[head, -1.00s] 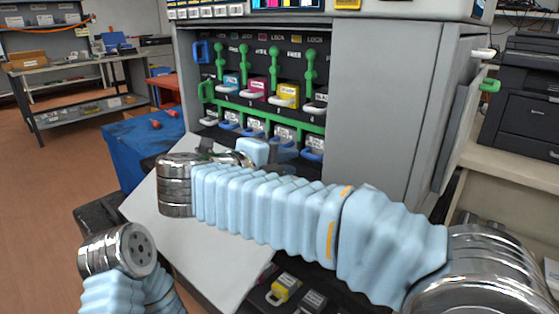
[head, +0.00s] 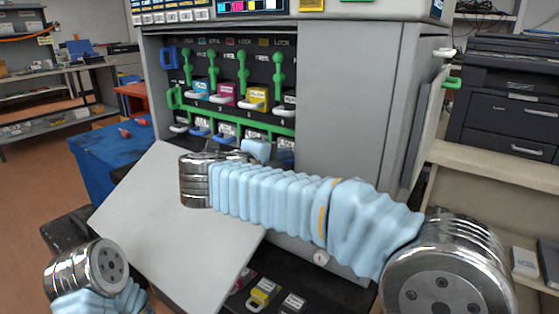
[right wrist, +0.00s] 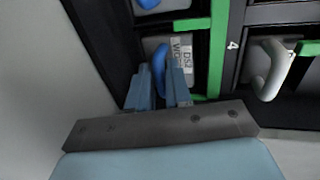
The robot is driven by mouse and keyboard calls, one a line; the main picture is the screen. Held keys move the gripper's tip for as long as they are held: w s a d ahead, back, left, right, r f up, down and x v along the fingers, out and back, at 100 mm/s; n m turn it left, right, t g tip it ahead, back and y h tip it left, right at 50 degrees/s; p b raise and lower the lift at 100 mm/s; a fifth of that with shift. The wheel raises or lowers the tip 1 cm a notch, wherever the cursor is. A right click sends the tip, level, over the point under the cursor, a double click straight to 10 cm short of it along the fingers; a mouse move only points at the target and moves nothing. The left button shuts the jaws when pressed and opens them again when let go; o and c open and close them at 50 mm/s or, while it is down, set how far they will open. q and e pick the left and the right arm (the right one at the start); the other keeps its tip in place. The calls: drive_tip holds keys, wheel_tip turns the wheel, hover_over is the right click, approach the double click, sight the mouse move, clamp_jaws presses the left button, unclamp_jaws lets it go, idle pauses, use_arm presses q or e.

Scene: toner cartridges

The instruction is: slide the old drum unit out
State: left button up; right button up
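The rightmost drum unit (right wrist: 182,52), with a white label, is in its slot in the right wrist view. Its blue handle (right wrist: 158,62) stands out from its front. My right gripper (right wrist: 160,82) has its two fingers close on either side of this handle, with little gap. I read it as shut on the handle. In the head view my right gripper (head: 255,150) is at the lower row of the printer and hides this drum unit. Other drum units with blue handles (head: 200,131) show to its left. My left arm's end is low at left; its gripper is out of view.
A green frame bar (right wrist: 217,50) and a white-handled toner cartridge (right wrist: 268,72) sit beside the drum unit. The open grey printer door (head: 175,225) hangs below my arm. The grey side panel (head: 345,110) stands to the right. Loose cartridges (head: 263,291) lie at the bottom.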

clamp_jaws()
drive_tip(key=shift+f, duration=0.1)
drive_tip(key=s+a, duration=1.1)
drive_tip(key=s, duration=0.5)
drive_tip(key=shift+a, duration=0.4)
drive_tip(key=o, duration=0.9)
unclamp_jaws()
drive_tip(key=shift+o, duration=0.2)
drive_tip(key=shift+s, duration=0.15)
drive_tip(key=p+v, duration=0.1)
drive_tip(key=v, duration=0.5)
drive_tip(key=shift+s+a+r+p, duration=0.2)
drive_tip(key=shift+s+p, duration=0.1)
